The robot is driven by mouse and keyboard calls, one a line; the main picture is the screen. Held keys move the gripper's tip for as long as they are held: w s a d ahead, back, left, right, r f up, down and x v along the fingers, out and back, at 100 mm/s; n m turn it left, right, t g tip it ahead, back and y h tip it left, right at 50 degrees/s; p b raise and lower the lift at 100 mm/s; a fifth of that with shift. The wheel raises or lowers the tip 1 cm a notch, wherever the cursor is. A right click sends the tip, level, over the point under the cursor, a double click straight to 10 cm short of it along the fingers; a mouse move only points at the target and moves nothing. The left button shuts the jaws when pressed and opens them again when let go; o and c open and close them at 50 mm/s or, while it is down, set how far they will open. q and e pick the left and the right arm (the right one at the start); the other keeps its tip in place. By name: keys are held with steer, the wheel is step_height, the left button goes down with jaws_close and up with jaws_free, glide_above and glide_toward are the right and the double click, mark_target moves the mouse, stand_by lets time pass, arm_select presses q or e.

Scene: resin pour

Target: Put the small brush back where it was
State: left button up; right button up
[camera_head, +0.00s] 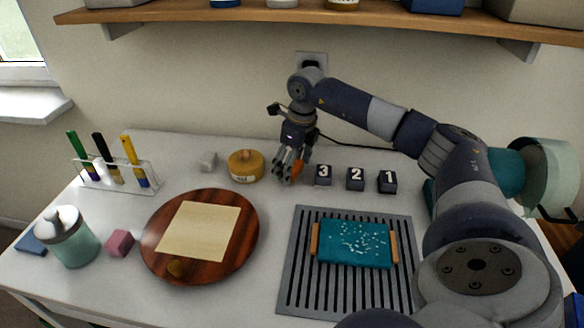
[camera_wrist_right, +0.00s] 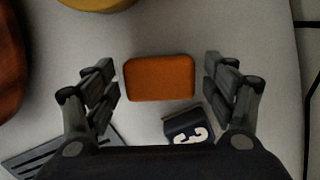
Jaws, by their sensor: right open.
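Three brush-like tools with green (camera_head: 76,146), black (camera_head: 101,148) and yellow (camera_head: 130,148) handles stand upright in a clear rack (camera_head: 155,175) at the back left of the table. I cannot tell which of them is the small brush. My right gripper (camera_head: 288,168) points down at the back middle of the table, far to the right of the rack. It is open, with its fingers on either side of an orange block (camera_wrist_right: 160,78) and apart from it. The block is mostly hidden behind the fingers in the head view (camera_head: 297,171). My left gripper is out of view.
Dark blocks numbered 3 (camera_head: 323,176), 2 (camera_head: 355,179) and 1 (camera_head: 387,182) stand right of the gripper. A yellow round container (camera_head: 245,165) is left of it. A teal tray (camera_head: 355,260) sits on a slotted grey mat (camera_head: 290,285). A round wooden board (camera_head: 165,215) is centre-left.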

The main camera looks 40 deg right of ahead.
mark_target(296, 166)
steer(key=r, duration=0.4)
steer(key=s+r, duration=0.1)
steer(key=r, duration=0.1)
steer(key=shift+d+r, duration=0.15)
steer(key=shift+r, duration=0.15)
steer(key=shift+f, duration=0.15)
